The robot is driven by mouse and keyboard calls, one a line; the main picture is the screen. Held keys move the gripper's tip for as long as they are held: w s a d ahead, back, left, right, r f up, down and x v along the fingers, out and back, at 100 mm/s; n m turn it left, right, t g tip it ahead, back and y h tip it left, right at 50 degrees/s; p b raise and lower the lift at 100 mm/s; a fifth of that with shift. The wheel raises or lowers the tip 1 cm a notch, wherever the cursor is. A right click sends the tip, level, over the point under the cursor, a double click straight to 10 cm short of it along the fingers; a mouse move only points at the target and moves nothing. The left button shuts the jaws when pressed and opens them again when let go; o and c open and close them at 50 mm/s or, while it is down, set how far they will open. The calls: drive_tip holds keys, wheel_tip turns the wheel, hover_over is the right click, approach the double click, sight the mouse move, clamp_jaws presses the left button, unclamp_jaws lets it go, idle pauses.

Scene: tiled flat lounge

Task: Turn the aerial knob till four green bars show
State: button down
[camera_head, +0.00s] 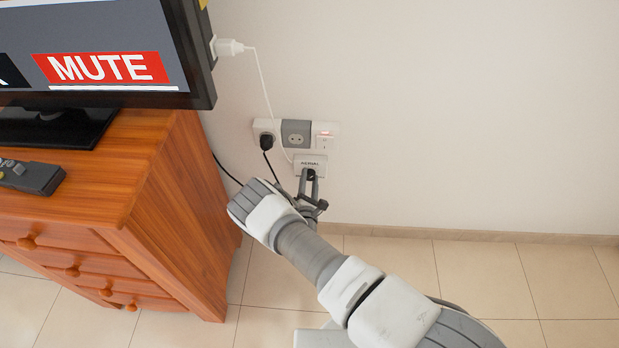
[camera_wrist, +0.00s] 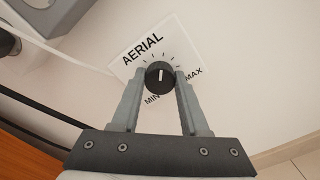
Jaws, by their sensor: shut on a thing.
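The aerial knob (camera_wrist: 160,76) is black with a white pointer line, on a white wall plate (camera_wrist: 128,62) marked AERIAL, MIN and MAX. In the wrist view its pointer stands roughly upright in the picture. My gripper (camera_wrist: 160,84) is shut on the knob, one finger on each side. In the head view my gripper (camera_head: 311,178) reaches the plate (camera_head: 301,160) low on the wall and covers most of the knob. The TV screen (camera_head: 110,45) shows a red MUTE label in its visible lower part; no green bars show in that part.
A wooden drawer cabinet (camera_head: 160,175) stands left of my arm, with a remote (camera_head: 30,176) on top. A socket strip (camera_head: 296,133) with a black plug and a switch is just above the plate. A white cable (camera_head: 262,80) hangs beside it. Floor at right is clear.

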drive_tip(key=shift+m, duration=0.4)
drive_tip(key=shift+c, duration=2)
unclamp_jaws()
drive_tip(key=shift+s, duration=0.1)
